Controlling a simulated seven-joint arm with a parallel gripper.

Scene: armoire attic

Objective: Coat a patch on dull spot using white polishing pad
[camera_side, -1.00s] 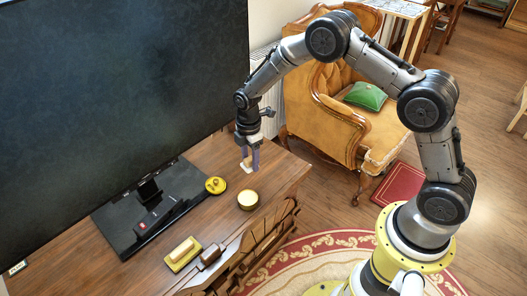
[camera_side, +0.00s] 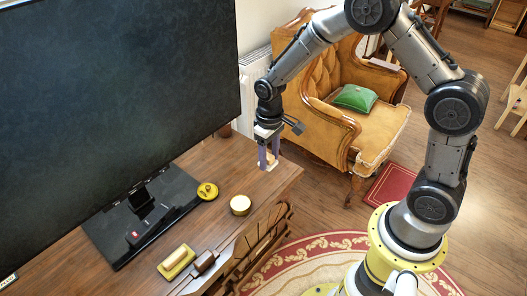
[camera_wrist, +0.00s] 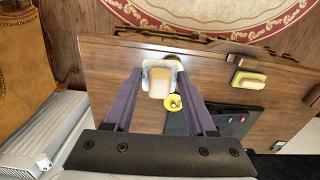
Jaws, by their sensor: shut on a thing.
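My gripper (camera_side: 268,162) is shut on the white polishing pad (camera_side: 270,164), a small block with a pale wooden back, above the back right part of the wooden table (camera_side: 225,165). In the wrist view, the purple fingers of my gripper (camera_wrist: 160,90) close on both sides of the pad (camera_wrist: 159,82), and a whitish fuzzy edge shows around the block. Whether the pad touches the tabletop cannot be told. I cannot make out a dull spot; the pad and fingers hide part of the wood.
A round tin (camera_side: 240,205), a yellow disc (camera_side: 207,191) and a yellow pad with a block (camera_side: 176,262) lie on the table. A brown block (camera_side: 204,262) lies near the front edge. A large screen (camera_side: 110,110) on a black stand (camera_side: 150,215) takes up the left.

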